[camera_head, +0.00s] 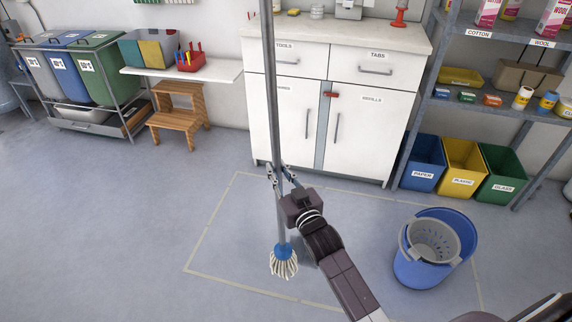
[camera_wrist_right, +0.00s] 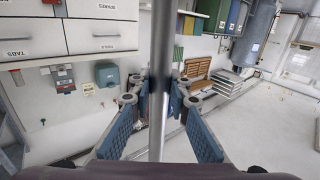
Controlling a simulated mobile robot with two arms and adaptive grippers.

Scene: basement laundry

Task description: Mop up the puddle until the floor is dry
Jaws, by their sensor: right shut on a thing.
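The mop has a long grey metal handle (camera_head: 271,90) and a blue socket with white strands (camera_head: 284,263). It stands nearly upright, with its strands at the floor inside a pale taped rectangle (camera_head: 206,222). My right gripper (camera_head: 279,178) is shut on the handle well above the mop head. In the right wrist view the handle (camera_wrist_right: 162,60) runs between the two blue-padded fingers (camera_wrist_right: 160,100). A slightly darker floor patch shows beside the mop head, partly hidden by my arm; I cannot tell whether it is the puddle or shadow. My left gripper is out of view.
A blue bucket (camera_head: 409,272) with a grey wringer (camera_head: 432,240) stands at the right, over the tape. White cabinets (camera_head: 358,130), sorting bins (camera_head: 463,168) and a shelf rack line the back. A wooden step stool (camera_head: 176,120) stands left. The left floor is clear.

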